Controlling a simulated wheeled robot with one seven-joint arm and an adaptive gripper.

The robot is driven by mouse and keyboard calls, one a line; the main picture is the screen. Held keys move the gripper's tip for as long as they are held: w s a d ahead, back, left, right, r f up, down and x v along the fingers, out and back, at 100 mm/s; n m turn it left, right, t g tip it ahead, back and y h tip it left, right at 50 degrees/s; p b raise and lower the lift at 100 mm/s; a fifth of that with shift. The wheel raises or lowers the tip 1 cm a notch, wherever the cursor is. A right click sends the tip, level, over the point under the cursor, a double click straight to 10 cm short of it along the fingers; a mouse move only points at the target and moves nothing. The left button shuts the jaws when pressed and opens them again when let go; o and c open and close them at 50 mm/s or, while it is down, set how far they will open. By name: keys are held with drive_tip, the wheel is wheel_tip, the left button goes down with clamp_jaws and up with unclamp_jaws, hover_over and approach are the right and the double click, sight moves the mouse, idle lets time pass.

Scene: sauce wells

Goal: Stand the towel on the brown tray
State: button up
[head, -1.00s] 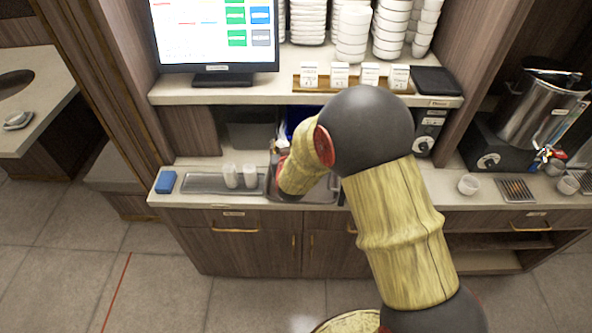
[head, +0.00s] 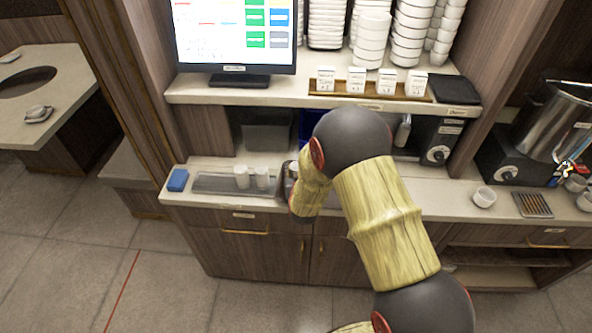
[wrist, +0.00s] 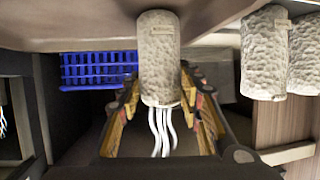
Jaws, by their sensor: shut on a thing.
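A rolled, pale grey, textured towel (wrist: 158,50) sits between the two fingers of my gripper (wrist: 160,82) in the wrist view; my gripper is shut on it. White wavy streaks show beside its near end.
Two more towels (wrist: 264,60) stand at the right in the wrist view, on a grey tray (head: 212,184) in the head view. A blue block (head: 177,180) lies left of it. A shelf (head: 240,93) overhangs the counter. A blue crate (wrist: 98,68) is behind the gripper.

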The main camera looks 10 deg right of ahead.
drive_tip(key=shift+f, duration=0.15)
drive_tip(key=o, duration=1.1)
drive_tip(key=shift+o, duration=0.3)
